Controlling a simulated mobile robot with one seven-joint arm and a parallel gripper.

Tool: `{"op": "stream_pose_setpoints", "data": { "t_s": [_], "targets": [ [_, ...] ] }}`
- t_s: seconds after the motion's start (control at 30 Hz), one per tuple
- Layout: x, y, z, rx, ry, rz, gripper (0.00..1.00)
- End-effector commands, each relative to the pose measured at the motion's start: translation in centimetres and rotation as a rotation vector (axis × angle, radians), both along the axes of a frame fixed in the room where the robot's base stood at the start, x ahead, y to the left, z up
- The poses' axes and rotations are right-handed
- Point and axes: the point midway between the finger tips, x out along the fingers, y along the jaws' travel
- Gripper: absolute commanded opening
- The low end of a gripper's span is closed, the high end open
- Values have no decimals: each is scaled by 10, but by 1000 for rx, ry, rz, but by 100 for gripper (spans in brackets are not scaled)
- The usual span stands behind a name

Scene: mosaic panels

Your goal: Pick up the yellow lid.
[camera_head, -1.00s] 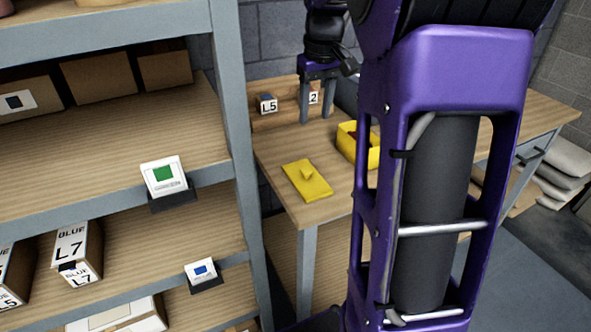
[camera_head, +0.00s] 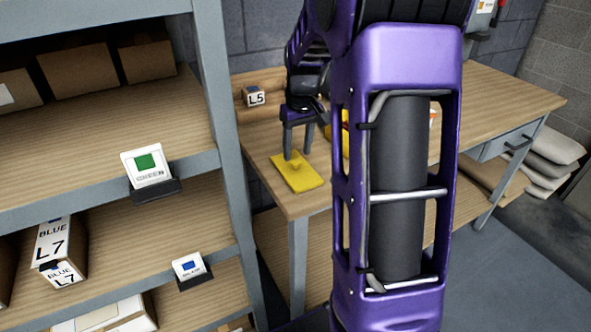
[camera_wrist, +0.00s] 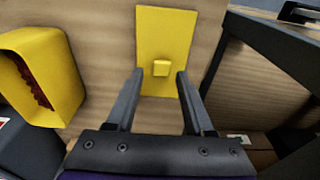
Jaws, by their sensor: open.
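The yellow lid (camera_head: 298,176) lies flat on the wooden table near its front left corner. It is a flat plate with a small raised knob in its middle. My gripper (camera_head: 298,155) is open and empty, pointing down just above the lid. In the wrist view the lid (camera_wrist: 180,38) shows ahead, and its knob (camera_wrist: 161,68) lies between and beyond the fingertips of my gripper (camera_wrist: 160,75). I cannot tell the exact height of the fingertips over the lid.
A yellow box (camera_wrist: 60,65) with dark red contents stands left of the lid in the wrist view; my arm mostly hides it in the head view. Shelving (camera_head: 215,110) rises close on the left.

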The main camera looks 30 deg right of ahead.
Motion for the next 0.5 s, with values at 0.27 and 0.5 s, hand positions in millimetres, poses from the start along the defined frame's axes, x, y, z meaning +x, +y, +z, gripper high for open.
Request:
{"op": "stream_pose_setpoints", "data": {
  "t_s": [0.27,0.5],
  "targets": [
    [4,3,-37,1,1,0,52],
    [4,2,-36,0,0,0,44]
  ]
}}
